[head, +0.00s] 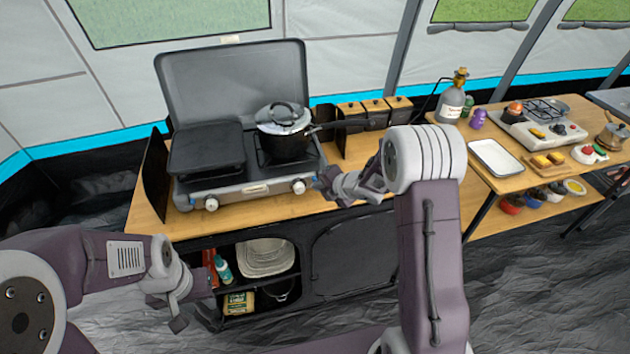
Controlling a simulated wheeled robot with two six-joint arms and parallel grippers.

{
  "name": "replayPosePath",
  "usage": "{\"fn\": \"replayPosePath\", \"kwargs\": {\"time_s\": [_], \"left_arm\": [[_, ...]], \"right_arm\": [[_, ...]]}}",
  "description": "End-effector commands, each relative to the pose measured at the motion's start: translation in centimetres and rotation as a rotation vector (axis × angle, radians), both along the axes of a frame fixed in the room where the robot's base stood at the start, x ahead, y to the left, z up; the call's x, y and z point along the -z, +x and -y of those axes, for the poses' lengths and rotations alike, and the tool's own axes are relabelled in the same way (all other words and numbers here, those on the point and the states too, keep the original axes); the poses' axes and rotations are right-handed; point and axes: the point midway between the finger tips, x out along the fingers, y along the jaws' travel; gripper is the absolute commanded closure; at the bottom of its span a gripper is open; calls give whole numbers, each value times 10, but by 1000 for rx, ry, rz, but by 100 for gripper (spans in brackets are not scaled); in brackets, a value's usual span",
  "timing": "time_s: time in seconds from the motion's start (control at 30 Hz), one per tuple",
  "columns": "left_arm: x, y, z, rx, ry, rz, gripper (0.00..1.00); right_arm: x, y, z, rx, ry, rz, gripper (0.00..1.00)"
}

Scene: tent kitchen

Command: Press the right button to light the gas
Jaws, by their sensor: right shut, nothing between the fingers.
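The gas stove (255,189) stands on the wooden counter with its lid raised. Two round light controls sit on its front panel: the left one (212,204) and the right one (298,187). My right gripper (323,184) is shut and empty, its tip just to the right of the right control. I cannot tell from this view whether the tip touches the stove. My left gripper (196,322) hangs low in front of the shelf under the counter, empty, with its fingers apart. No flame is visible; the burner under the pot is mostly hidden.
A lidded pot (284,133) sits on the stove's right burner, its handle pointing right. A dark griddle (206,150) covers the left side. Dark canisters (375,113) stand behind my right arm. A gas bottle (452,103) and white tray (496,158) are on the right table.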

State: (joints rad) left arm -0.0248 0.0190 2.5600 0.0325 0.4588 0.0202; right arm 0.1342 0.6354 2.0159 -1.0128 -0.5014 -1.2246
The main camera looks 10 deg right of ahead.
Motion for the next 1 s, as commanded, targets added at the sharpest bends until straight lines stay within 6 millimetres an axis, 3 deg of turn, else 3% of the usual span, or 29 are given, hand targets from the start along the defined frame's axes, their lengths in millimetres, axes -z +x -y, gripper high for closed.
{"fn": "replayPosePath", "kwargs": {"time_s": [1.0], "left_arm": [[-4,0,0,0,0,0,67]], "right_arm": [[0,8,0,0,0,0,100]]}}
